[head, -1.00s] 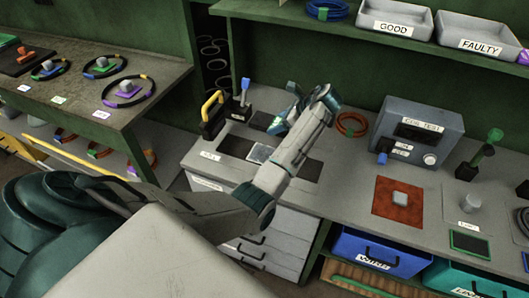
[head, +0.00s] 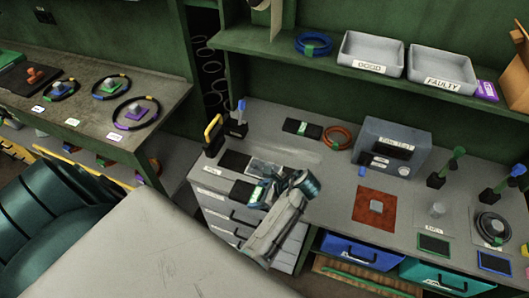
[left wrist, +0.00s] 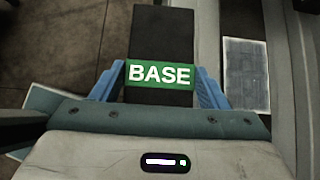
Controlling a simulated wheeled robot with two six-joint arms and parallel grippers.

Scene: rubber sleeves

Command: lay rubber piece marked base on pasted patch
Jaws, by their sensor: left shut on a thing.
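My left gripper (head: 262,193) is shut on a black rubber piece with a green band reading BASE; the piece (head: 241,190) sticks out to its left. In the left wrist view the blue fingers (left wrist: 158,85) clasp the green band (left wrist: 160,74), and the black rubber (left wrist: 161,30) extends upward. The pale pasted patch (head: 265,168) lies on the bench in a dark strip (head: 235,160), just behind the gripper. In the left wrist view the patch (left wrist: 246,72) is right of the held piece, apart from it. My right gripper is not in view.
Another black piece with a green band (head: 303,128) lies farther back, beside an orange coil (head: 337,137). A yellow-handled tool (head: 213,132) and a blue-topped holder (head: 236,122) stand at the left. A grey test box (head: 391,147) stands to the right.

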